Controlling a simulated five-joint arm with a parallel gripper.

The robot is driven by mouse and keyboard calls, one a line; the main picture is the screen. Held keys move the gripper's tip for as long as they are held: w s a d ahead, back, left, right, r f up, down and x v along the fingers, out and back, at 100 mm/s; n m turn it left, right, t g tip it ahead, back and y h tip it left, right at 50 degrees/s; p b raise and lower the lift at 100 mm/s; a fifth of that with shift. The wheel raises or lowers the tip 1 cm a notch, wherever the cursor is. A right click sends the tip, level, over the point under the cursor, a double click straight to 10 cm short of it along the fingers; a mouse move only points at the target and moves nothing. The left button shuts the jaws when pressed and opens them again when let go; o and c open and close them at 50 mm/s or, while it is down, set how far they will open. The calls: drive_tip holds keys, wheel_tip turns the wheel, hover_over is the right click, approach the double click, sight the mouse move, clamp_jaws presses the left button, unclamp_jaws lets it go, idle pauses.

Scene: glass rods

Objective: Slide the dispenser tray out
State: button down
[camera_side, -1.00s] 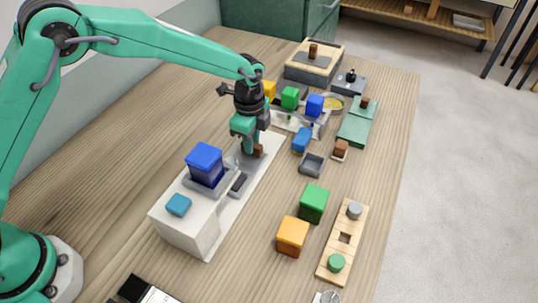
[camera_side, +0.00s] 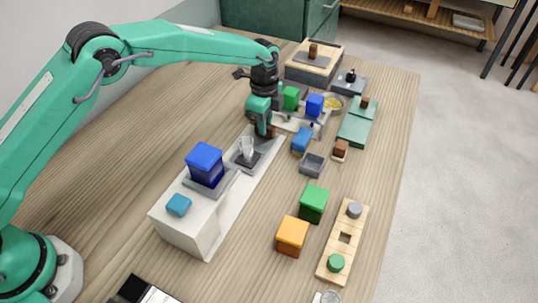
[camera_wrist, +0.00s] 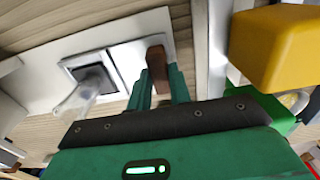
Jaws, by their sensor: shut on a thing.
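The dispenser is a white block (camera_side: 186,232) with a dark blue hopper (camera_side: 206,166) on top. Its pale grey tray (camera_side: 262,147) extends out of it along a white base strip, away from the block. The tray also shows in the wrist view (camera_wrist: 115,62). A clear glass piece (camera_side: 247,148) stands in the tray's dark recess; it looks tilted in the wrist view (camera_wrist: 78,98). My gripper (camera_side: 265,132) is shut on the tray's brown handle (camera_wrist: 157,66) at the far end. The fingers partly hide the handle.
A rack with green (camera_side: 290,98) and blue (camera_side: 314,104) blocks stands just beyond my gripper. A yellow block (camera_wrist: 275,45) is close in the wrist view. A blue block (camera_side: 301,140) and grey bin (camera_side: 312,165) are to the right. Bare table lies left.

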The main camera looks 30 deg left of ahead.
drive_tip(key=shift+d, duration=0.1)
drive_tip(key=c, duration=1.3)
unclamp_jaws()
drive_tip(key=shift+r, duration=3.9)
drive_tip(key=shift+r, duration=0.1)
